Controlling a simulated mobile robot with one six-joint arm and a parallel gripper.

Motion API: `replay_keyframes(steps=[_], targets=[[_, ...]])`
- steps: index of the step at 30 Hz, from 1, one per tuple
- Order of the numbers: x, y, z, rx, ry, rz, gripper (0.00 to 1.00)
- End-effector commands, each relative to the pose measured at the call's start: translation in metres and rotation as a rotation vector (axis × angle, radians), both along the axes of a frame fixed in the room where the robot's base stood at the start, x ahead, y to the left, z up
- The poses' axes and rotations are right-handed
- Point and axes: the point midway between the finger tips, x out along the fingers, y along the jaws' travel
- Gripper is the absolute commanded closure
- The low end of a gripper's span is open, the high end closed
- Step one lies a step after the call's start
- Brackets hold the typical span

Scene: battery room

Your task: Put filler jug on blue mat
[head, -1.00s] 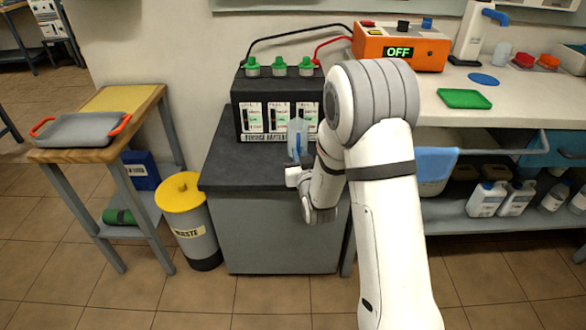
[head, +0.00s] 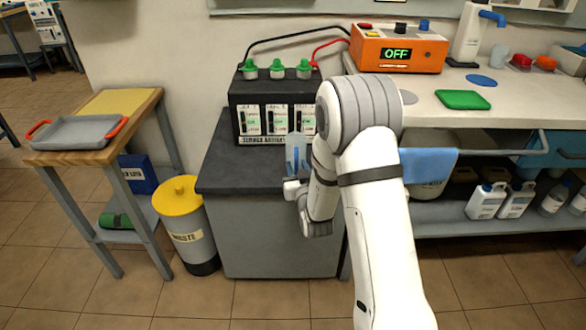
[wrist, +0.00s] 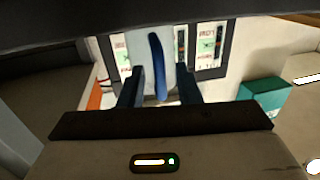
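The filler jug (head: 294,152) is pale and translucent with a blue handle. It is upright in front of the battery case at the grey cabinet top. My gripper (wrist: 159,92) is around it in the wrist view, one dark finger on each side, with the blue handle of the jug (wrist: 157,65) showing between them. It appears shut on the jug; the contact itself is hard to see. The blue mat (head: 481,80) is a flat round disc on the white counter at the right, clear of objects and well away from my gripper.
The black battery case (head: 272,110) with green caps stands behind the jug. An orange charger (head: 398,50) reading OFF, a green mat (head: 462,100), a grey disc (head: 408,97) and a tap (head: 470,40) are on the counter. A blue cloth (head: 429,163) hangs from the front rail.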

Motion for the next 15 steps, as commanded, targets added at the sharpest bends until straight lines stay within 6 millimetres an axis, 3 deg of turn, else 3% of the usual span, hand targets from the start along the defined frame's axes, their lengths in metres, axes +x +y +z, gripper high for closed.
replay_keyframes(steps=[11,15], targets=[[-0.001,-0.001,0.005,0.000,0.000,-0.001,0.68],[-0.026,-0.005,0.003,0.000,0.003,-0.001,0.68]])
